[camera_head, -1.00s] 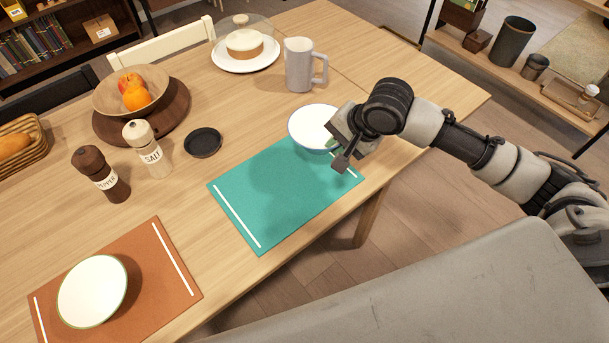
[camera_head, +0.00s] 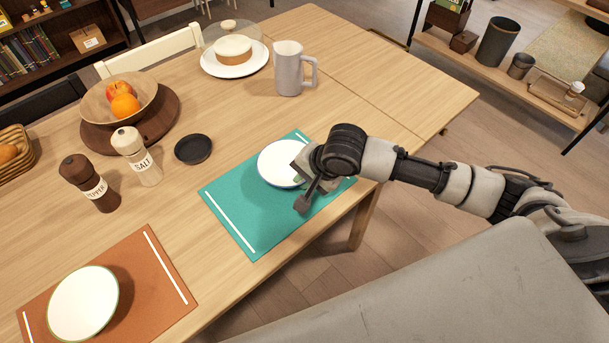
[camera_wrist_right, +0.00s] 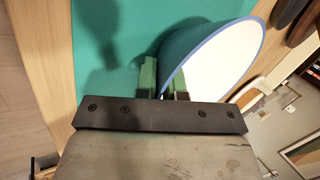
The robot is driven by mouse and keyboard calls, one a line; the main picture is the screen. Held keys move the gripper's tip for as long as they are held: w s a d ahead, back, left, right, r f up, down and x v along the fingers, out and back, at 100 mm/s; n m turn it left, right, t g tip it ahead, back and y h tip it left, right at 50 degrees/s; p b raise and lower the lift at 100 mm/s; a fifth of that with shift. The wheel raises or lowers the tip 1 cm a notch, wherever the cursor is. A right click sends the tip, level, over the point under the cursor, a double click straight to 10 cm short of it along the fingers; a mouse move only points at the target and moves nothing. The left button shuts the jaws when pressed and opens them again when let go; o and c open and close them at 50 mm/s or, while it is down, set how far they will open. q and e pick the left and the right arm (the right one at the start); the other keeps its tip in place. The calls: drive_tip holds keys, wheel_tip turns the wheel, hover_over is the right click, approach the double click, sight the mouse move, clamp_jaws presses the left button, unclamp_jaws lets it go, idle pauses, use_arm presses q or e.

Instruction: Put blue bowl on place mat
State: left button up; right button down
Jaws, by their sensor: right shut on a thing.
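The blue bowl (camera_head: 279,160), white inside with a blue rim, is over the far right part of the teal place mat (camera_head: 243,217). My right gripper (camera_head: 299,181) is shut on the near right side of its rim. In the right wrist view the bowl (camera_wrist_right: 222,62) is tilted, with its wall between the green fingers (camera_wrist_right: 164,80), and the teal mat (camera_wrist_right: 110,20) lies behind it. I cannot tell whether the bowl touches the mat. My left gripper is not in view.
A second bowl (camera_head: 82,303) with a green rim sits on an orange mat (camera_head: 150,278). A black coaster (camera_head: 193,149), salt mill (camera_head: 139,160), pepper mill (camera_head: 90,184), fruit bowl (camera_head: 98,102) and grey pitcher (camera_head: 289,70) stand beyond. The table's right part is clear.

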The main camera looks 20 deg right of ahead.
drive_tip(key=c, duration=1.2)
unclamp_jaws()
drive_tip(key=shift+c, duration=0.2)
drive_tip(key=p+v, duration=0.1)
drive_tip(key=v, duration=1.1)
drive_tip(key=shift+p, duration=0.35)
